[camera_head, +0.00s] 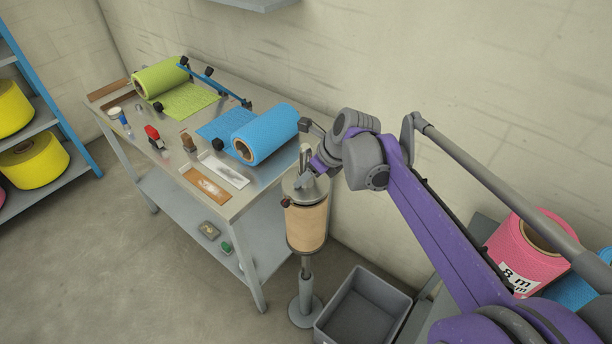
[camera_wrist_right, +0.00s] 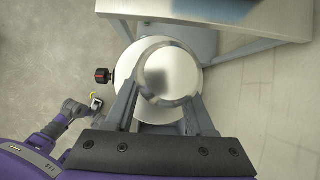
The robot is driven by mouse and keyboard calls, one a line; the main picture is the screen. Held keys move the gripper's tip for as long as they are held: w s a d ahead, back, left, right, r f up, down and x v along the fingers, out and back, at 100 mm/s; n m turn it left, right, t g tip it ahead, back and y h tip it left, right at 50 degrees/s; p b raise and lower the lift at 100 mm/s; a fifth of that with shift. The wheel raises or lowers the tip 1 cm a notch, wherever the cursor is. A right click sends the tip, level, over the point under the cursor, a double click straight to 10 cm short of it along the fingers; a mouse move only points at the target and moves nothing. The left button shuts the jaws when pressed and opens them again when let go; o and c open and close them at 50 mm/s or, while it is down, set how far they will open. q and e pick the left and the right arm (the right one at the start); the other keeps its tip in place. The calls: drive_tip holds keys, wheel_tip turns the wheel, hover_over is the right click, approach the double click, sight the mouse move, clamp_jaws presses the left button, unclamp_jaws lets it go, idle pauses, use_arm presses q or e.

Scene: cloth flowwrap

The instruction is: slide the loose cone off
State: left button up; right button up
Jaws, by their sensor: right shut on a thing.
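A grey metal cone (camera_head: 311,186) sits on top of an upright stand, above a brown roll (camera_head: 306,226) and a grey disc. My right gripper (camera_head: 309,168) reaches it from above right and is shut on the cone. In the right wrist view the two fingers straddle the shiny round cone (camera_wrist_right: 167,73), with a pale disc (camera_wrist_right: 127,78) beneath it. A dark red knob (camera_head: 286,202) sticks out at the disc's side, and it also shows in the wrist view (camera_wrist_right: 102,76). I cannot see my left gripper in the head view.
A metal table (camera_head: 270,183) with green and blue wrap rolls stands left of the stand, close to it. An empty grey bin (camera_head: 362,308) stands on the floor right of the stand's base (camera_head: 305,311). A pink roll (camera_head: 522,250) lies at the right. The wall is behind.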

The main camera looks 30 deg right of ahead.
sight(310, 148)
clamp_jaws()
use_arm(q)
drive_tip(key=shift+r, duration=0.1)
use_arm(e)
drive_tip(key=shift+r, duration=0.1)
drive_tip(key=shift+r+p, duration=2.3)
drive_tip(key=shift+r, duration=1.65)
drive_tip(key=shift+r+p, duration=1.45)
drive_tip(key=shift+r, duration=1.7)
use_arm(q)
drive_tip(key=w+r+t, duration=0.1)
drive_tip(key=w+r, duration=0.4)
drive_tip(key=r, duration=0.5)
drive_tip(key=shift+r, duration=0.35)
use_arm(e)
drive_tip(key=shift+r, duration=2.85)
